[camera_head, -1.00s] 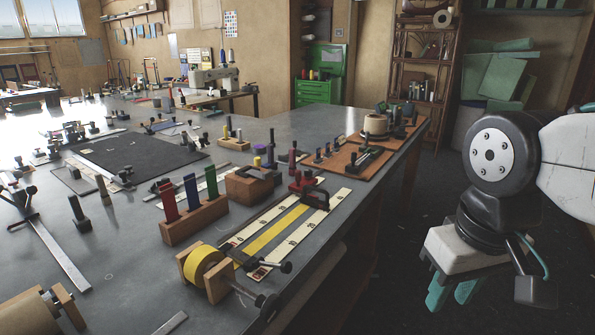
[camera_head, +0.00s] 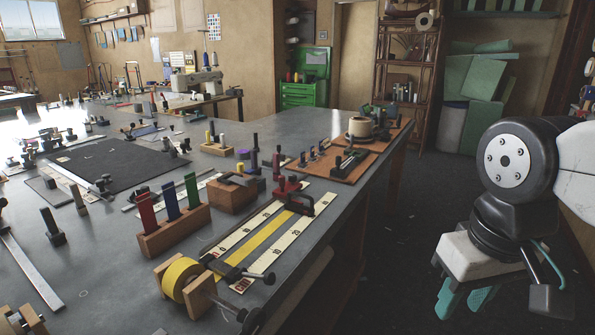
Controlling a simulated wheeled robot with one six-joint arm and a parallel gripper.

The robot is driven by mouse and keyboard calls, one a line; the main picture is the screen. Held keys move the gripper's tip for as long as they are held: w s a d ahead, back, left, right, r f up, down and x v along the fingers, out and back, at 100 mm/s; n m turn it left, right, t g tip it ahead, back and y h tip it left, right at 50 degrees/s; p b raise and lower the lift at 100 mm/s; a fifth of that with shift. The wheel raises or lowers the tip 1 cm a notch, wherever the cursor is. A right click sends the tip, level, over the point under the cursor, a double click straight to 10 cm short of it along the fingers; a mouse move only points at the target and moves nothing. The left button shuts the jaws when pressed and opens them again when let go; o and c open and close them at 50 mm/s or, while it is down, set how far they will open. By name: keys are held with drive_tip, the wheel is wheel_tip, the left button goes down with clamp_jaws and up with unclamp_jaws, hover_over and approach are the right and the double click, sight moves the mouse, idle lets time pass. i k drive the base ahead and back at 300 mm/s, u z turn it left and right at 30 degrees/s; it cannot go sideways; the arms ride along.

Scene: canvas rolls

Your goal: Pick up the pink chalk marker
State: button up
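A wooden block (camera_head: 173,233) on the grey workbench (camera_head: 110,262) holds upright flat sticks side by side: a reddish-pink one (camera_head: 147,212), a blue one (camera_head: 170,197) and a green one (camera_head: 192,191). The reddish-pink one is at the left end. I cannot tell whether it is the pink chalk marker; no other clearly pink marker shows. My gripper (camera_head: 464,297) hangs at the right, beyond the bench edge and over the dark floor. Its teal fingers point down, apart, with nothing visible between them.
A yellow tape roll (camera_head: 182,280) on a wooden stand and a yellow-striped ruler strip (camera_head: 262,236) lie near the bench's front edge. A wooden block with a dark clamp (camera_head: 234,190) and a red clamp (camera_head: 289,194) stand beyond the sticks. Open floor lies right of the bench.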

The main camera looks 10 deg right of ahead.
sight(276, 172)
drive_tip(key=z, duration=1.15)
drive_tip(key=i, duration=2.9)
drive_tip(key=u, duration=2.8)
drive_tip(key=i, duration=0.45)
